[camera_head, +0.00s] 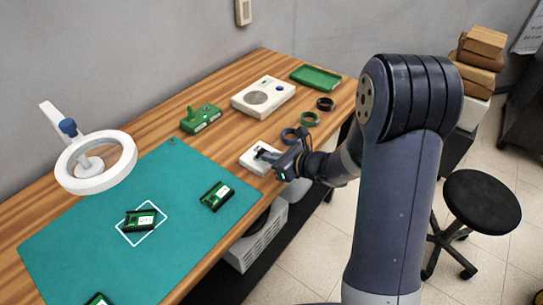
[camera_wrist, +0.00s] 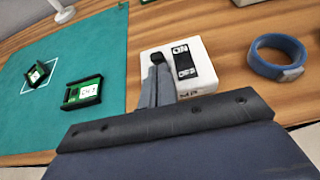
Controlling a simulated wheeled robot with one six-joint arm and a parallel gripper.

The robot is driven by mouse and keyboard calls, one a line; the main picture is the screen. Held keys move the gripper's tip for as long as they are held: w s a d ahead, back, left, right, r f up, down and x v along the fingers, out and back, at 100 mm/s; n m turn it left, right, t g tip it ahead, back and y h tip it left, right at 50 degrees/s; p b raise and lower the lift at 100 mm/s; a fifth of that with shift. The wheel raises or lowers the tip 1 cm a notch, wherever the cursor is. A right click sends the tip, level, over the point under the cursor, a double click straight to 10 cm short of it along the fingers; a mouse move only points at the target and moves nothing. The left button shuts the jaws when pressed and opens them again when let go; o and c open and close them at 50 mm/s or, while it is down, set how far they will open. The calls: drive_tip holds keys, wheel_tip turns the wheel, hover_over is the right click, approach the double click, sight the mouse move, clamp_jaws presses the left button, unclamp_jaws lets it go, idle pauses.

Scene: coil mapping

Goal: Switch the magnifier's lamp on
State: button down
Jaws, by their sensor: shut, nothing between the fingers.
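The magnifier (camera_head: 110,180) is a white ring on a white arm with a blue joint, at the left of the bench in the head view; whether its lamp glows I cannot tell. A small white switch box (camera_head: 247,162) sits on the bench right of the mat. In the wrist view the box (camera_wrist: 208,72) carries a black rocker (camera_wrist: 184,71) marked ON and OFF. My gripper (camera_head: 262,153) is shut and empty, its tips over the box. In the wrist view the fingertips (camera_wrist: 157,60) are just left of the rocker; contact is unclear.
A teal mat (camera_head: 75,240) with several green circuit boards covers the left of the wooden bench. A blue ring (camera_wrist: 278,57) lies right of the box. A white device (camera_head: 263,96), a green fixture (camera_head: 201,118) and a green tray (camera_head: 315,77) stand farther back.

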drive_tip(key=shift+r, duration=0.15)
drive_tip(key=r+g+h+p, duration=0.1)
drive_tip(key=p, duration=0.2)
drive_tip(key=a+r+g+h+p, duration=0.1)
drive_tip(key=p, duration=0.2)
drive_tip(key=shift+w+h+p, duration=0.3)
drive_tip(key=shift+w+p, duration=0.05)
drive_tip(key=shift+p, duration=0.05)
drive_tip(key=shift+w+a+h+p, duration=0.15)
drive_tip(key=shift+h+p, duration=0.15)
drive_tip(key=shift+p, duration=0.15)
drive_tip(key=shift+w+a+f, duration=0.2)
drive_tip(key=shift+a, duration=0.05)
drive_tip(key=shift+r, duration=0.1)
drive_tip(key=shift+r+p, duration=0.75)
